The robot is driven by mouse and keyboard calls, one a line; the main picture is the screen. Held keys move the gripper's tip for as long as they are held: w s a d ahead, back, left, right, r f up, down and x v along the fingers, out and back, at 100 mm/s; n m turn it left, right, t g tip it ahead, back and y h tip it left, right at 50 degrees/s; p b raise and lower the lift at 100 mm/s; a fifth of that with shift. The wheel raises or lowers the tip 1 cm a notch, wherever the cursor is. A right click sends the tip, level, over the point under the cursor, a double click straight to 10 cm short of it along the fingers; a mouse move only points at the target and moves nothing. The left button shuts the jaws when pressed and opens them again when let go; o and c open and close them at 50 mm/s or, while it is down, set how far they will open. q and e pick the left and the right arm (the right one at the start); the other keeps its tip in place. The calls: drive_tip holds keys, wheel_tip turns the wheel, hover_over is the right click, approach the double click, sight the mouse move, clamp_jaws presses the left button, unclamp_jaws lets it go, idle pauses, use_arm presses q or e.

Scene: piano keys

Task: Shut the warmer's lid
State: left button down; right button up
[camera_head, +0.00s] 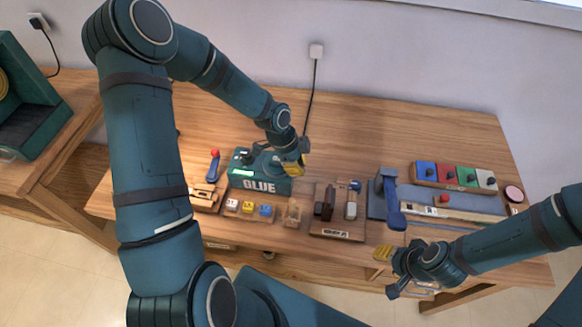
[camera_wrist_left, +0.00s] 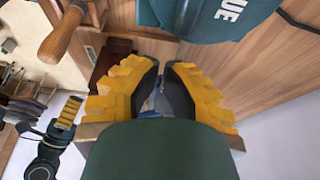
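The warmer is a teal box (camera_head: 259,185) marked "GLUE" on its front, on the workbench left of centre. My left gripper (camera_head: 293,167) is at the box's upper right corner, with its yellow fingers close together and nothing seen between them. The gripper and forearm hide part of the box's top, so I cannot tell the lid's angle. In the left wrist view the teal warmer (camera_wrist_left: 215,18) is just beyond the fingertips (camera_wrist_left: 163,66). My right gripper (camera_head: 382,252) is at the bench's front edge, far right of the warmer, its yellow fingers together.
A red-topped lever (camera_head: 214,164) stands left of the warmer. Small coloured blocks (camera_head: 248,207) sit in front of it. A wooden board with dark parts (camera_head: 338,225), a blue press (camera_head: 388,200) and a tray of coloured pieces (camera_head: 453,176) lie to the right. The bench behind is clear.

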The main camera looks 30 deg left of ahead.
use_arm(q)
drive_tip(key=d+p+v, duration=0.1)
drive_tip(key=v, duration=0.8)
drive_tip(key=shift+a+r, duration=0.15)
drive_tip(key=shift+r, duration=0.4)
use_arm(e)
drive_tip(key=shift+d+r, duration=0.25)
drive_tip(key=shift+r, duration=0.25)
drive_tip(key=shift+s, duration=0.15)
